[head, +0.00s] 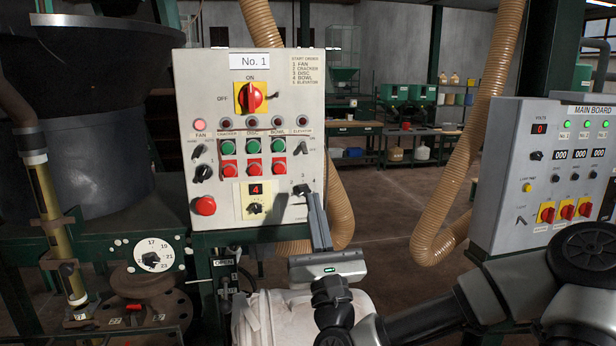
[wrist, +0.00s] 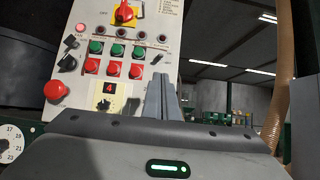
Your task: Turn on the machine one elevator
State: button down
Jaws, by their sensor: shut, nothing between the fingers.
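The No. 1 machine panel (head: 276,80) stands left of centre in the head view. Its elevator switch (head: 299,148) is a small dark tilted lever at the panel's right side, under a dark elevator lamp (head: 302,122). In the wrist view the elevator switch (wrist: 157,58) shows just above the fingertips. My gripper (head: 312,195) is shut and empty, pointing up in front of the panel's lower right, below the switch. Its fingers (wrist: 160,80) show in the wrist view. They partly cover the black selector knob (head: 301,190); whether they touch it I cannot tell.
The red main switch (head: 251,97) is upright at ON, and the fan lamp (head: 199,125) glows. Green and red buttons (head: 253,147) sit left of the elevator switch. A main board (head: 520,150) stands at right. Tan hoses (head: 478,130) hang between the panels.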

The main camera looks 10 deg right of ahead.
aim_at(307, 167)
jog(key=p+x, duration=0.1)
jog(key=x, duration=0.9)
jog(key=shift+p, duration=0.35)
jog(key=shift+r+p, duration=0.1)
jog(key=shift+p, duration=0.45)
